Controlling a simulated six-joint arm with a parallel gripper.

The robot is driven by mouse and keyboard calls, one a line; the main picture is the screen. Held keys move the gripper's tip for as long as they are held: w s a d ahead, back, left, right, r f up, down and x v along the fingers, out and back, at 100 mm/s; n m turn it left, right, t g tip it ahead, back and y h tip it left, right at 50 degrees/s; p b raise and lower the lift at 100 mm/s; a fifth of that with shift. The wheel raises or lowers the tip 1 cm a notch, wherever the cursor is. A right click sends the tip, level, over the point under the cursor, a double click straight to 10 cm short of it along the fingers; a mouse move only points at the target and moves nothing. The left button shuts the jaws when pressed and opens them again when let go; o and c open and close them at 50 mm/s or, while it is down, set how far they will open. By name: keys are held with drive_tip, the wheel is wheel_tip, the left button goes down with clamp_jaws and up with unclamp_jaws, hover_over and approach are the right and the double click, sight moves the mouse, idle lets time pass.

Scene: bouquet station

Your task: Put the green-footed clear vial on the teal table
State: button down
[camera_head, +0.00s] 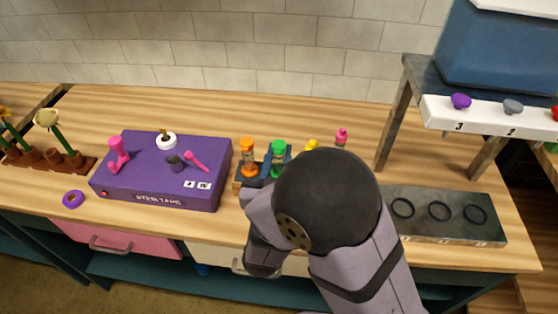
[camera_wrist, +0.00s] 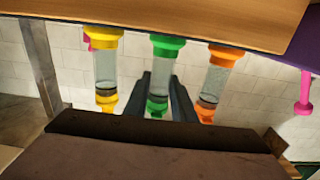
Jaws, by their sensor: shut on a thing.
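The green-footed clear vial (camera_head: 278,153) stands between an orange vial (camera_head: 248,158) and a yellow one (camera_head: 311,146) at a wooden rack (camera_head: 238,181). My gripper (camera_head: 277,160) is shut on the green-footed vial, one dark finger on each side. In the wrist view, which appears upside down, the vial (camera_wrist: 158,75) is between the fingers, in line with the yellow vial (camera_wrist: 105,68) and orange vial (camera_wrist: 215,80). Whether its foot touches the rack is unclear. The wood-topped counter (camera_head: 75,115) has teal fronts (camera_head: 160,271); my arm hides part of the rack.
A purple box (camera_head: 160,182) with pink tools stands left of the rack. A purple ring (camera_head: 73,199) lies near the counter's front edge. A dark tray with rings (camera_head: 440,233) is at the right, below a raised shelf (camera_head: 490,115).

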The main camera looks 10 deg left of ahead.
drive_tip(key=shift+r, duration=0.25)
drive_tip(key=shift+r, duration=4.8)
drive_tip(key=shift+r+p, duration=0.95)
drive_tip(key=shift+p, duration=0.1)
drive_tip(key=shift+f, duration=0.1)
drive_tip(key=shift+f+b, duration=0.95)
drive_tip(key=shift+b, duration=0.05)
drive_tip(key=shift+r, duration=0.1)
drive_tip(key=shift+f, duration=4.8)
